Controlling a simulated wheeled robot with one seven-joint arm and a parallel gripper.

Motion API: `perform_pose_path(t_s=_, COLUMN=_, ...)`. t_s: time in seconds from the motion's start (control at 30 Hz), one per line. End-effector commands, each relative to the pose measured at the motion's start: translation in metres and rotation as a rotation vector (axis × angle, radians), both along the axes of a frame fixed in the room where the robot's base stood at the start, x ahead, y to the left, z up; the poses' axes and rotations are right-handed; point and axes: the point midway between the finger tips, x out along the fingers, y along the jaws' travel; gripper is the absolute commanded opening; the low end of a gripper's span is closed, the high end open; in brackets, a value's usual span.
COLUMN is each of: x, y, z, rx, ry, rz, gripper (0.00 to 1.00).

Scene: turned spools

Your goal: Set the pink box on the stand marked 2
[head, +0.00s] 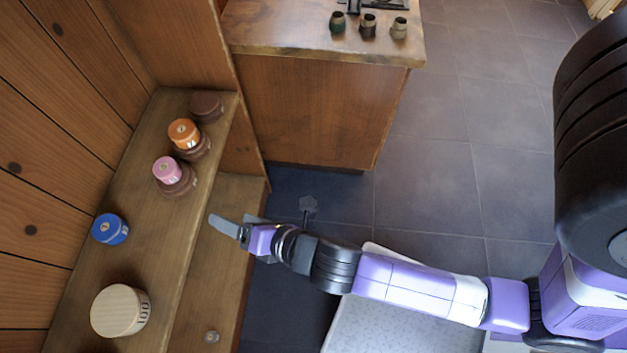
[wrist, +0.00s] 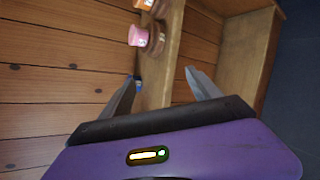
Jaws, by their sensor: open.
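The pink box (head: 167,170) is a short round piece on top of a brown turned stand (head: 181,188) on the wooden shelf. It also shows in the wrist view (wrist: 138,36), upper middle. An orange box (head: 184,132) sits on a second brown stand (head: 199,151). A third brown stand (head: 206,106) at the far end has nothing on it. I cannot read the numbers on the stands. My gripper (head: 232,222) is open and empty, right of the shelf and apart from the pink box. Its fingers (wrist: 162,90) show spread in the wrist view.
A blue round box (head: 110,229) and a larger pale wooden cylinder (head: 120,310) stand nearer on the shelf (head: 150,255). A plank wall closes its left side. A wooden counter (head: 320,110) with three small dark cups stands beyond. The tiled floor at right is open.

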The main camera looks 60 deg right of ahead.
Motion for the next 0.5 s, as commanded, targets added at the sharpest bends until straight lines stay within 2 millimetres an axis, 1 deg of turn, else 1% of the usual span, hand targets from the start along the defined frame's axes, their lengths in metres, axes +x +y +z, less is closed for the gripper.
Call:
perform_pose_path(t_s=0.03, x=-0.024, y=-0.002, z=-0.001, rx=0.141, ry=-0.003, rz=-0.045, gripper=0.72)
perform_pose_path(t_s=0.13, x=-0.063, y=-0.003, z=0.008, rx=0.453, ry=-0.025, rz=-0.147, gripper=0.72)
perform_pose_path(t_s=0.2, x=-0.088, y=-0.006, z=0.018, rx=0.672, ry=-0.040, rz=-0.224, gripper=0.72)
perform_pose_path(t_s=0.27, x=-0.109, y=-0.008, z=0.029, rx=0.858, ry=-0.053, rz=-0.291, gripper=0.72)
perform_pose_path(t_s=0.3, x=-0.122, y=-0.011, z=0.038, rx=0.980, ry=-0.061, rz=-0.337, gripper=0.72)
perform_pose_path(t_s=0.37, x=-0.142, y=-0.015, z=0.051, rx=1.162, ry=-0.075, rz=-0.405, gripper=0.72)
perform_pose_path(t_s=0.4, x=-0.153, y=-0.018, z=0.062, rx=1.281, ry=-0.086, rz=-0.448, gripper=0.72)
perform_pose_path(t_s=0.5, x=-0.177, y=-0.026, z=0.086, rx=1.546, ry=-0.111, rz=-0.546, gripper=0.72)
